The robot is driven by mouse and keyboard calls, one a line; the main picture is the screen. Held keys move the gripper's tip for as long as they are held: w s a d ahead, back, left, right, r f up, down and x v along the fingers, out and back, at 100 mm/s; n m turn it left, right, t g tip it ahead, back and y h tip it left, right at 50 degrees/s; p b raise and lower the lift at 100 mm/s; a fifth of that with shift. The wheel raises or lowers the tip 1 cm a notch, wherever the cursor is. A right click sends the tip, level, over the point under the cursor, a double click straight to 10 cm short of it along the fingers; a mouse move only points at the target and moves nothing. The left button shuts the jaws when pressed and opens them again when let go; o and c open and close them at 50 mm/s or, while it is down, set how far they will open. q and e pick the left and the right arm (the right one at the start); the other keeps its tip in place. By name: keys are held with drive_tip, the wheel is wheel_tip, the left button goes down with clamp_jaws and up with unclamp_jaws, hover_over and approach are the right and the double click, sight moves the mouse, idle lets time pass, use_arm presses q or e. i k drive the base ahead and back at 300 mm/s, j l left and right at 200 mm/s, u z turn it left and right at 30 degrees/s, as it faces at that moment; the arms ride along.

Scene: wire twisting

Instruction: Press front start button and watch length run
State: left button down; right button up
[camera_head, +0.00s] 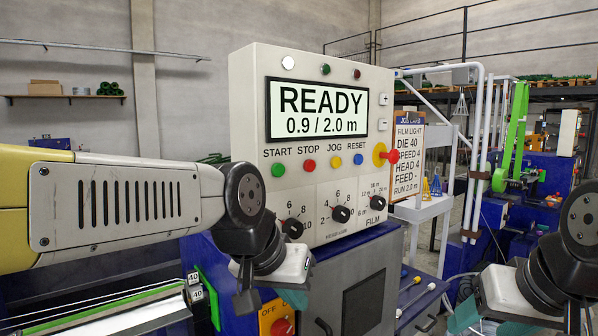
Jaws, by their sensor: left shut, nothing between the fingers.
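The control panel (240,110) is a cream box with a display (317,110) reading "READY 0.9 / 2.0 m". The green START button (278,170) is at the left of a button row, with a red STOP button (309,165), a yellow JOG button (336,161) and a blue RESET button (358,159) to its right. My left gripper (246,298) is shut and empty, pointing down, below and left of the START button and apart from it. My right gripper (474,318) is only partly visible at the lower right; its fingertips are unclear.
Black knobs (341,214) sit below the buttons, and a red-and-yellow emergency stop (386,155) sticks out at the panel's right. A job card (408,150) reads "RUN 2.0 m". An orange switch plate (276,318) is just below my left gripper. White posts stand right.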

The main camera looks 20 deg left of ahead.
sight(278, 169)
drive_tip(key=u, duration=2.2)
drive_tip(key=k+j, duration=0.1)
drive_tip(key=k, duration=0.4)
drive_tip(key=k+j, duration=0.1)
drive_tip(key=k, duration=0.4)
drive_tip(key=u, duration=0.05)
